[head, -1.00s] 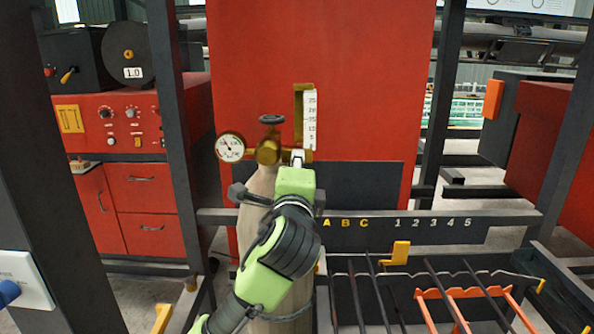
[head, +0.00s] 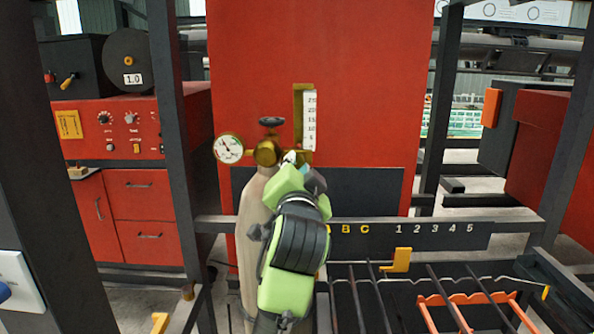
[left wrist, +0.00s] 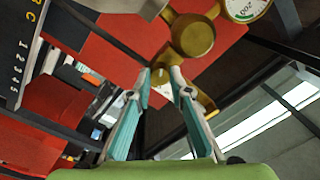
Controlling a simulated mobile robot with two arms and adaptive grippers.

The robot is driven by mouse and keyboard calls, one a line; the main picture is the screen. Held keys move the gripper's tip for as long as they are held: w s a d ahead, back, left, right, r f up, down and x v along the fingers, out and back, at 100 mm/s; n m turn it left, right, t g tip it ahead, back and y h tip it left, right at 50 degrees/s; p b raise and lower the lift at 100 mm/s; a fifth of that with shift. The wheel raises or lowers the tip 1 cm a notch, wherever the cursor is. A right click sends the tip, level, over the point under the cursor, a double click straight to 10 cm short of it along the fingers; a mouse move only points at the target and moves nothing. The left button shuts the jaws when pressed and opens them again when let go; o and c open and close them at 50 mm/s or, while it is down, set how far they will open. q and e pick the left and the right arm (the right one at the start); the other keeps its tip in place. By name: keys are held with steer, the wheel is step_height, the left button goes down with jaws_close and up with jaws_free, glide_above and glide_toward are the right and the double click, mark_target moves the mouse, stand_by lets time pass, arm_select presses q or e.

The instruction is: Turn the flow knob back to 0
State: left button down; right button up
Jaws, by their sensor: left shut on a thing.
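The gas cylinder (head: 255,207) stands upright with a brass regulator (head: 266,152) and a round pressure gauge (head: 229,149) on top. A flow gauge with a white scale (head: 310,120) rises at its right. My left gripper (head: 291,158) is at the brass fitting below this scale. In the left wrist view its two fingers (left wrist: 166,76) close on a small brass part, the flow knob (left wrist: 161,84), mostly hidden between the fingertips. The larger brass regulator body (left wrist: 193,36) shows just beyond them. The knob's marking cannot be read. My right gripper is not in view.
A dark valve handwheel (head: 271,121) sits on top of the cylinder. A grey rail (head: 520,226) with letters and numbers crosses at the right, above dark bars and an orange rack (head: 470,300). Dark posts stand left and right. A red cabinet (head: 140,208) is at the left.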

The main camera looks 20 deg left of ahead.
arm_select(q)
steer(key=shift+f+n, duration=0.2)
steer(key=shift+n, duration=0.9)
steer(key=c, duration=1.8)
jaws_free()
steer(key=shift+c, duration=0.2)
steer(key=shift+r, duration=0.1)
step_height(320, 180, up, 10)
steer(key=shift+f, duration=0.1)
